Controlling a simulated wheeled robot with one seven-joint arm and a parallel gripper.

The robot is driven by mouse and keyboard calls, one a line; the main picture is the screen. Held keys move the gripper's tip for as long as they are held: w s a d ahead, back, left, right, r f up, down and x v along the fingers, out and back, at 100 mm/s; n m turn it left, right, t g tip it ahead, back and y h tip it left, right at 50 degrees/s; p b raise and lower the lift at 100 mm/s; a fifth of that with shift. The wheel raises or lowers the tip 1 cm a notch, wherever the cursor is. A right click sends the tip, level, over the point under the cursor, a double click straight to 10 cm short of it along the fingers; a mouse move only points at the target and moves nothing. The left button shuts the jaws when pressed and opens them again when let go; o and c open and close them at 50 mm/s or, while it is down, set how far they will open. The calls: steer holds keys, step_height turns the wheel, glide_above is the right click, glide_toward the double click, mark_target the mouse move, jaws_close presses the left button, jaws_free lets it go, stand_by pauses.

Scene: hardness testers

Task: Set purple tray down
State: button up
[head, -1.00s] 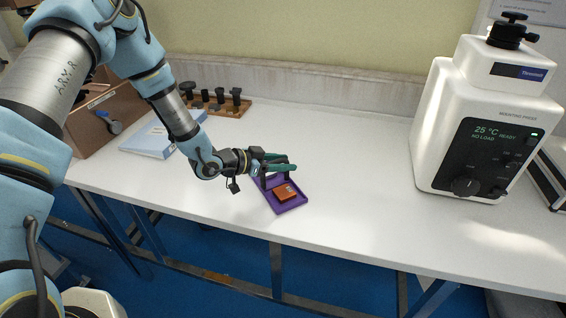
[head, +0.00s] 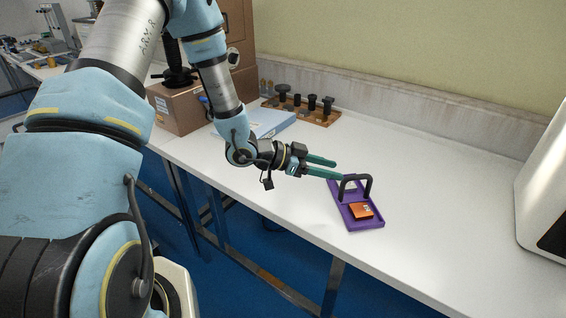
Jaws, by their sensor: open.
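The purple tray (head: 372,225) lies flat on the white bench near its front edge. It has a dark arched handle (head: 354,179) across its back part, and an orange block (head: 361,211) sits in its front part. My gripper (head: 328,168) has green fingers and is open. It is just left of the handle, with the fingertips pointing at it. The fingers are not around the handle, and I cannot tell whether a fingertip touches it.
A wooden rack with several black-knobbed pieces (head: 311,104) and a pale blue binder (head: 268,123) lie behind my gripper. A brown box (head: 180,108) stands at left. A white machine (head: 545,190) stands at far right. The bench (head: 440,200) is clear between tray and machine.

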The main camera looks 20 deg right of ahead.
steer(key=w+a+r+n+t+y, duration=0.2)
steer(key=w+a+n+t+y, duration=0.4)
steer(key=a, duration=0.5)
steer(key=w+a+r+n+t+y, duration=0.2)
steer(key=w+a+n+y, duration=0.1)
steer(key=w+a, duration=0.75)
steer(key=s+a+r+n+g+y, duration=0.1)
steer(key=s+a+r+n+y, duration=0.1)
steer(key=s+a+n, duration=0.3)
steer(key=s+a+r+n+g+y, duration=0.2)
steer(key=s+a+n, duration=0.3)
steer(key=s+a, duration=0.4)
steer(key=a+r, duration=0.1)
steer(key=a, duration=0.2)
steer(key=shift+a+r+g, duration=0.3)
steer(key=shift+a+r, duration=0.05)
steer(key=shift+r, duration=0.05)
